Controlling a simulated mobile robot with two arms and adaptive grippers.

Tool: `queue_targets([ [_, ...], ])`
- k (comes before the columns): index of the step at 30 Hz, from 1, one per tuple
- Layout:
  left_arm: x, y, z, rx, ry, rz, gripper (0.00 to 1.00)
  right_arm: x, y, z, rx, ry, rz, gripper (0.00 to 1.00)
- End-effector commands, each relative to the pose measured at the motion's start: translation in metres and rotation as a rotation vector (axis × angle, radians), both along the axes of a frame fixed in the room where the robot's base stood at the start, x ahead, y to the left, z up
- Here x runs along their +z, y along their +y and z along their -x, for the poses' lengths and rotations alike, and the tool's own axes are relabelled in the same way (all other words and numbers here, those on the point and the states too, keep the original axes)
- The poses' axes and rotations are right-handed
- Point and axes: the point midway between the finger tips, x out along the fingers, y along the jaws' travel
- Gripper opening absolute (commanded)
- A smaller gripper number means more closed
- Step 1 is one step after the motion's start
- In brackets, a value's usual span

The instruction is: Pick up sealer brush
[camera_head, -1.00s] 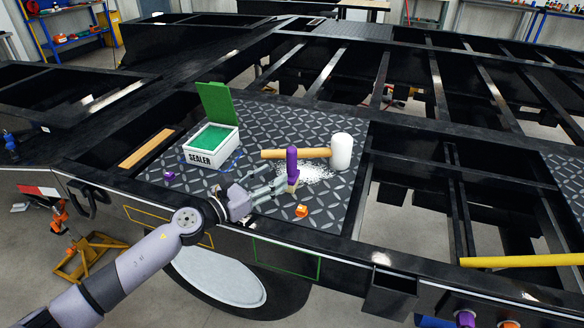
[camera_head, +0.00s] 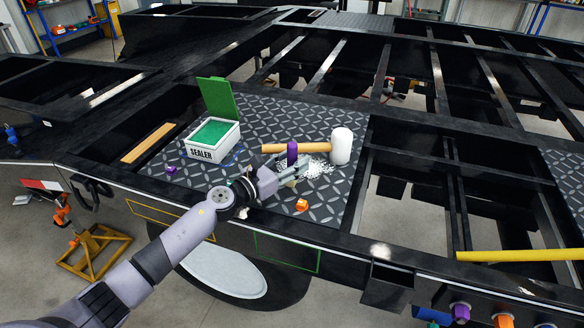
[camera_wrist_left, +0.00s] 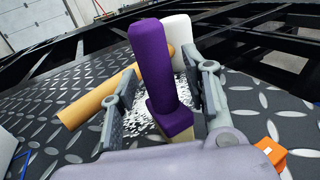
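The sealer brush (camera_head: 292,152) has a purple handle standing upright on the diamond plate. Its pale lower end is mostly hidden by the fingers in the head view. My left gripper (camera_head: 287,172) is low over the plate, with its fingers around the brush. In the left wrist view the purple handle (camera_wrist_left: 155,65) rises between the two open fingers, with a gap visible on each side. A white box labelled SEALER (camera_head: 213,150), with green contents and an open green lid, stands to the left. My right gripper is not in view.
A mallet with a wooden handle and white head (camera_head: 341,146) lies just behind the brush. White granules (camera_head: 320,168) are scattered nearby. A small orange block (camera_head: 301,205) sits in front, a purple one (camera_head: 170,170) at left. Open frame gaps lie right of the plate.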

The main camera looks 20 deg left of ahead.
Motion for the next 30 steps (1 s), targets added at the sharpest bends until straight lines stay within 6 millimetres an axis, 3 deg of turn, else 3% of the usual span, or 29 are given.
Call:
queue_targets([
  [18, 0.0000, 0.0002, 0.0004, 0.000, 0.000, 0.000, 0.00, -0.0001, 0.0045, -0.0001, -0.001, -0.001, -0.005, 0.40],
  [30, 0.0041, 0.0004, 0.0000, 0.000, -0.002, -0.001, 0.00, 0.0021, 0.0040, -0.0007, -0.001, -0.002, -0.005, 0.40],
])
